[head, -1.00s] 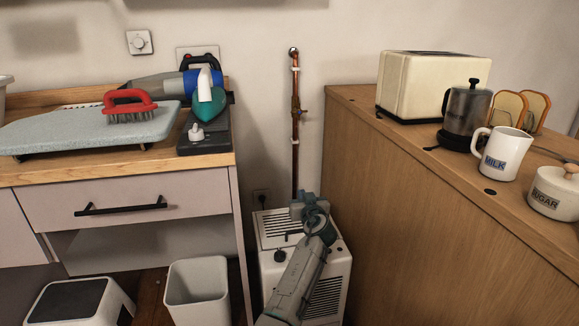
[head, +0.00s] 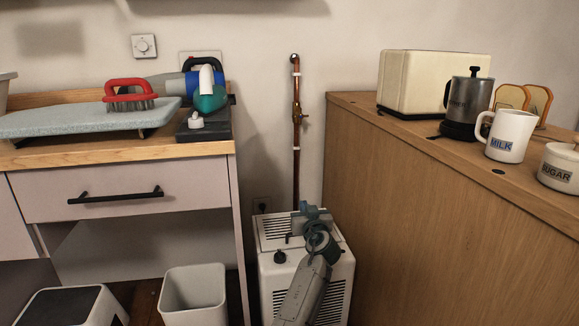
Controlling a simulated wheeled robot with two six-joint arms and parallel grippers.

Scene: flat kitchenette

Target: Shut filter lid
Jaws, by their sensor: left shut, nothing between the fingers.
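A white boxy appliance (head: 338,268) stands on the floor between the counter and the wooden cabinet. I cannot make out a separate filter lid; my arm covers much of the top and front. My left gripper (head: 308,211) is shut and empty, over the back right of the appliance's top. Whether it touches the appliance is unclear. My right gripper is not in view.
A copper pipe (head: 296,150) runs up the wall behind the appliance. The wooden cabinet (head: 430,220) closes off the right side. On the left are the counter's drawer (head: 120,188), a white bin (head: 194,297) and a step stool (head: 70,308).

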